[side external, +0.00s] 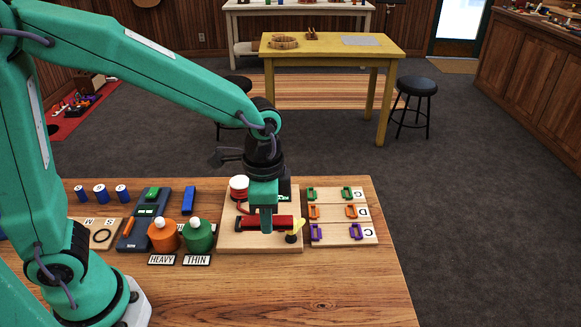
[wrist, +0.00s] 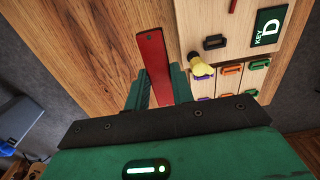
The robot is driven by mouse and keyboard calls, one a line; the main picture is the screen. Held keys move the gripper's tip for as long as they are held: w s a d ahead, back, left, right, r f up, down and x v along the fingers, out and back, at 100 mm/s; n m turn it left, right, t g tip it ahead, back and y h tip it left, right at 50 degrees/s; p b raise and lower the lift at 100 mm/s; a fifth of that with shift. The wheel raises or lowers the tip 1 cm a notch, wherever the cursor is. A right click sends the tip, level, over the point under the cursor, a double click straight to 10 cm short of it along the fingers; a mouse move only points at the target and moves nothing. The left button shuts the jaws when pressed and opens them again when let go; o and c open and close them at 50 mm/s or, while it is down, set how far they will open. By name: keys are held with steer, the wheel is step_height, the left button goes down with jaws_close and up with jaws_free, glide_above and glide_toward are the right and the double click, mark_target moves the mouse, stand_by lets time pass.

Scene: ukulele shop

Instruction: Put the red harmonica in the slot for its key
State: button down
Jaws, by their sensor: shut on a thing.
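My gripper (side external: 266,226) is shut on the red harmonica (side external: 282,223), a long flat bar that sticks out on both sides of the fingers in the side view. In the wrist view the harmonica (wrist: 151,55) rises between the two fingers (wrist: 156,92). It appears held above the work surface; its exact height is hard to tell. The slot board (side external: 330,220) lies to the right, with green, orange and purple bracket pairs in rows. Its middle label reads D; the end labels look like G and C.
A wooden board (side external: 230,241) lies under my gripper in the side view. It bears a red-and-white round piece (side external: 239,187) and a yellow-topped piece (side external: 294,232). The table's front right is clear.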

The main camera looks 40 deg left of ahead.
steer(key=w+f, duration=0.2)
steer(key=w, duration=1.1)
glide_above(332, 213)
step_height(332, 213, down, 3)
steer(key=shift+f, duration=0.15)
steer(key=shift+f, duration=0.15)
steer(key=shift+f, duration=2.5)
steer(key=shift+f, duration=0.8)
steer(key=c, duration=1.1)
jaws_free()
